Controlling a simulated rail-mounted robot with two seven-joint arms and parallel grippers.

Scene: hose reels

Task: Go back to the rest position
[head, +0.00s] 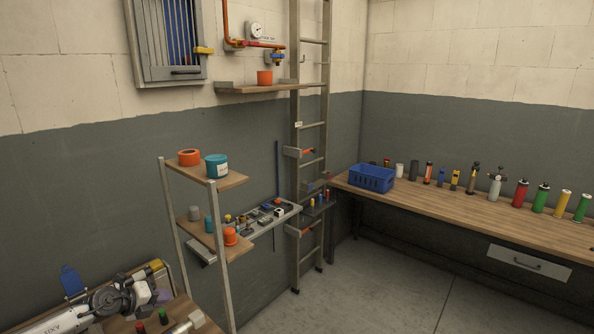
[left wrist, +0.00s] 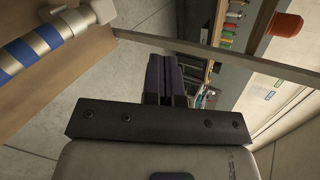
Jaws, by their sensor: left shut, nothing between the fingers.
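My left arm comes in at the bottom left of the head view, and its gripper (head: 162,297) is low beside the workbench there. In the left wrist view the dark fingers of the left gripper (left wrist: 166,78) are together, with nothing between them. My right gripper is not in view.
A wooden shelf rack (head: 245,180) with tubs stands near the left arm. A long workbench (head: 455,211) at the right carries a blue crate (head: 371,180) and several bottles. A ladder (head: 308,130) leans at the wall. The floor (head: 390,290) in front is clear.

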